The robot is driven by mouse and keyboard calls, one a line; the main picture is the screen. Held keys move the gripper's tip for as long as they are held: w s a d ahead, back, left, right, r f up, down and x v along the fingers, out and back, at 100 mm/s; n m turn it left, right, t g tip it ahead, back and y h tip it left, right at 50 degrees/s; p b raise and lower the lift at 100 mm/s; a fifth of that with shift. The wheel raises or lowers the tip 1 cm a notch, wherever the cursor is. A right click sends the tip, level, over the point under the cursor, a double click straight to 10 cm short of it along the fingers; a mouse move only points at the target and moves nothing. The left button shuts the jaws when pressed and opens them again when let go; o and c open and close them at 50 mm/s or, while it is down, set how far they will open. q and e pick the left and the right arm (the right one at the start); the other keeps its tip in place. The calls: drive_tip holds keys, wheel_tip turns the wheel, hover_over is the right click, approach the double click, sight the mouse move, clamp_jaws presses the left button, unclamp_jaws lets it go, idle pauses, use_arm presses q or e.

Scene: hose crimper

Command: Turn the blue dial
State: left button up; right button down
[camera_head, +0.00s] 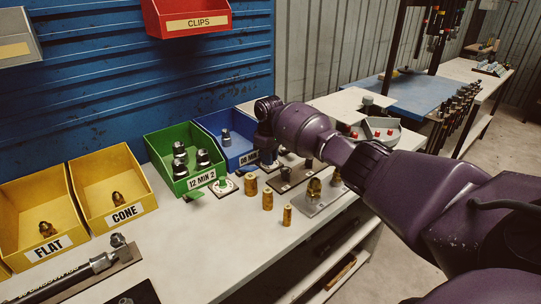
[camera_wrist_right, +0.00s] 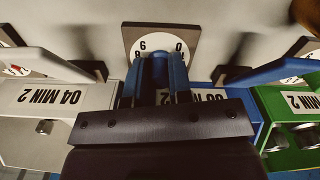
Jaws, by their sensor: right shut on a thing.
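The blue dial (camera_wrist_right: 159,70) shows in the right wrist view, in front of a white plate with numbers (camera_wrist_right: 143,45). My right gripper (camera_wrist_right: 160,80) is shut on the dial, with a finger on either side of it. In the head view my right arm comes in from the right, and the gripper (camera_head: 265,146) is at the blue bin (camera_head: 240,158). The dial is hidden there behind my wrist. How far the dial is turned cannot be read. My left gripper is not in view.
A green bin (camera_head: 196,183) with metal fittings and a green dial (camera_head: 223,183) stand to the left. Brass fittings (camera_head: 267,199) stand on the white bench in front. Yellow bins (camera_head: 112,220) are further left. A crimping tool (camera_head: 85,268) lies at the front left.

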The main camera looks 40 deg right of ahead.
drive_tip(key=shift+n, duration=0.9)
drive_tip(key=n, duration=0.2)
drive_tip(key=shift+n+p, duration=0.3)
drive_tip(key=shift+p, duration=0.05)
drive_tip(key=shift+n, duration=1.4)
drive_tip(key=c, duration=1)
unclamp_jaws()
drive_tip(key=shift+c, duration=0.2)
